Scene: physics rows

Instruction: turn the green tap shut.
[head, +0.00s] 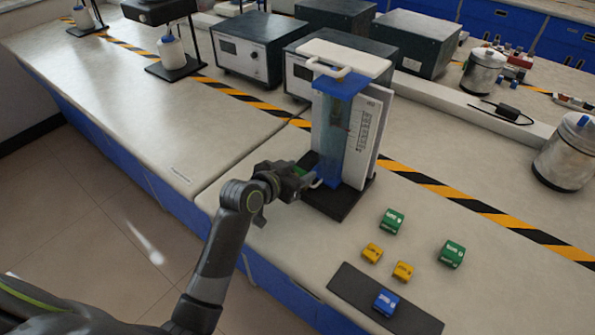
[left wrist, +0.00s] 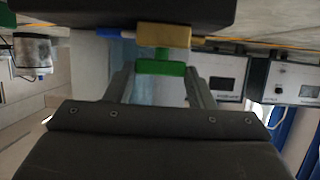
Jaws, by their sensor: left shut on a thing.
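The green tap (head: 299,170) is at the lower left of an upright apparatus with a clear blue-tinted column (head: 331,130) on a black base (head: 343,203). In the left wrist view the tap's green handle (left wrist: 160,68) lies crosswise in front of a brass-coloured body (left wrist: 163,36). My left gripper (head: 294,176) reaches the tap from the left and is shut on its handle, one finger at each end in the wrist view. The gripper hides part of the tap in the head view. My right gripper is not in view.
Green blocks (head: 392,221), yellow blocks (head: 372,253) and a blue block (head: 386,302) on a dark mat (head: 350,287) are at the front right. Instrument boxes (head: 246,48) stand behind. A metal canister (head: 567,155) is at right. The left bench top is mostly clear.

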